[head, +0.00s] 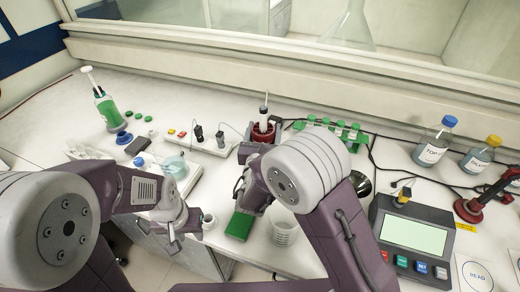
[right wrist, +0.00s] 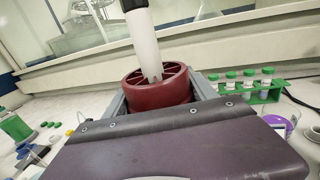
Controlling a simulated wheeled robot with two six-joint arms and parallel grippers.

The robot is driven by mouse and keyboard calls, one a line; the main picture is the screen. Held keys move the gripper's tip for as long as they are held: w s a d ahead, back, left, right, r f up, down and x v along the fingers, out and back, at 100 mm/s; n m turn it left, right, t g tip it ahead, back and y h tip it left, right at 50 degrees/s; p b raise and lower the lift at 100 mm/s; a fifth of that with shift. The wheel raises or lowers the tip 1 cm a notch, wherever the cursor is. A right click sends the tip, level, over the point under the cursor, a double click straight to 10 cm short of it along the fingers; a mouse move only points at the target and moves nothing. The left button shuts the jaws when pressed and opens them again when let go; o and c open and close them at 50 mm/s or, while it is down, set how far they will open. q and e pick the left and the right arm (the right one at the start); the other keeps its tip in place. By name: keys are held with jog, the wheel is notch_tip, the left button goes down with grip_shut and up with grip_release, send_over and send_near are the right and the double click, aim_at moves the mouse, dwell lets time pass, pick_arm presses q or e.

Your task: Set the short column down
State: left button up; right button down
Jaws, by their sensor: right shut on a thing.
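In the right wrist view the white tube (right wrist: 146,45) stands slightly tilted in the red collar (right wrist: 157,88). My right gripper (head: 262,146) has its grey fingers on either side of the red collar, shut on it. The collar's underside is hidden, so I cannot tell whether it touches the bench. My left gripper (head: 176,234) points down at the front of the bench, its fingers apart and empty.
A green tube rack (head: 335,131) stands behind right, near a balance (head: 415,235) and two capped bottles (head: 434,147). A green block (head: 239,225) and a clear beaker (head: 285,231) are near the front. A white valve strip (head: 206,143) lies left of the column.

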jog(key=a+f, duration=0.3)
jog(key=f, duration=0.2)
jog(key=shift+w+f+p, duration=0.2)
jog(key=shift+f+p, duration=0.05)
jog(key=shift+p, duration=0.2)
jog(key=c, duration=0.7)
grip_release()
jog(key=shift+d+f, duration=0.1)
jog(key=shift+f, duration=0.15)
jog(key=o, duration=0.4)
jog(key=shift+r, duration=0.1)
